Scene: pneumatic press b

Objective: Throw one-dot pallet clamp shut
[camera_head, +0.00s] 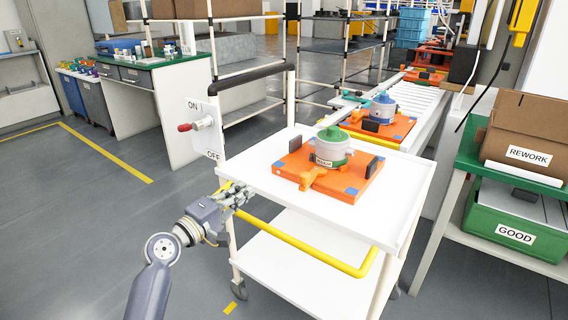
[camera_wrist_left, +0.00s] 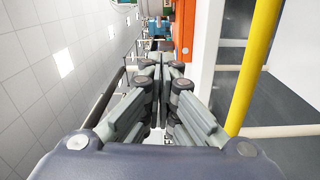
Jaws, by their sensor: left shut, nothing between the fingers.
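An orange pallet (camera_head: 350,184) with blue corner patches lies on the white cart's top. A grey round workpiece with a green top (camera_head: 333,145) sits on it. An orange clamp part (camera_head: 312,178) sticks out at the pallet's front left; I cannot make out any dot mark or tell whether this clamp is open or shut. My left gripper (camera_head: 240,192) is shut and empty, just left of the cart's left edge and apart from the pallet. In the left wrist view the fingers (camera_wrist_left: 166,64) meet, with an orange strip ahead of them. My right gripper is out of view.
The white cart (camera_head: 378,228) has a yellow rail (camera_head: 310,252) along its front and a black handle (camera_head: 250,80) behind. An ON/OFF lever box (camera_head: 205,125) stands at its left. A second pallet (camera_head: 390,130) sits behind on the conveyor. A green GOOD bin (camera_head: 500,228) stands right.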

